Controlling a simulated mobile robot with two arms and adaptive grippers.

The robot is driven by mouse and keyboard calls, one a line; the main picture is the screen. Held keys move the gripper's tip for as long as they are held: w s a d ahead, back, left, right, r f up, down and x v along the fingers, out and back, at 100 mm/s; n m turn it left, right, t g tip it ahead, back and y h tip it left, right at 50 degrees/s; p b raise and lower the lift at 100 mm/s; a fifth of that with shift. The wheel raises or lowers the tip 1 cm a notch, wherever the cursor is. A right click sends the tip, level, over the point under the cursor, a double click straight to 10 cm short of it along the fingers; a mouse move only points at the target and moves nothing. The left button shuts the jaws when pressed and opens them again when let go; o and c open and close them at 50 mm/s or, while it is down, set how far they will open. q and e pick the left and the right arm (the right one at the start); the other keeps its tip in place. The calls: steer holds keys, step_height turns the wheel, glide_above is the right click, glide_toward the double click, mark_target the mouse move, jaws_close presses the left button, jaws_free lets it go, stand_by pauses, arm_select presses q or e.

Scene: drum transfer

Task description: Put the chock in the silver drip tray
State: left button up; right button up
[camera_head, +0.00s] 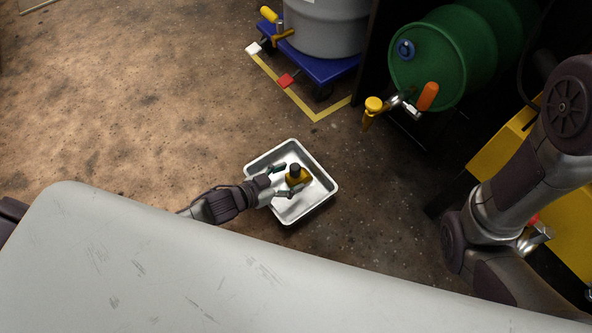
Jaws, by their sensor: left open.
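The silver drip tray (328,187) lies on the floor in the middle of the view, beyond the edge of a grey surface. My left gripper (284,181) reaches over the tray's left side from the left.
A green drum (428,62) with a tap lies at the back right. Floor at left is clear.

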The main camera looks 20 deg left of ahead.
arm_select(q)
steer(key=p+v, duration=0.4)
steer(key=v, duration=0.4)
steer(key=shift+r, duration=0.15)
steer(key=shift+s+a, duration=0.25)
steer(key=shift+s, duration=0.05)
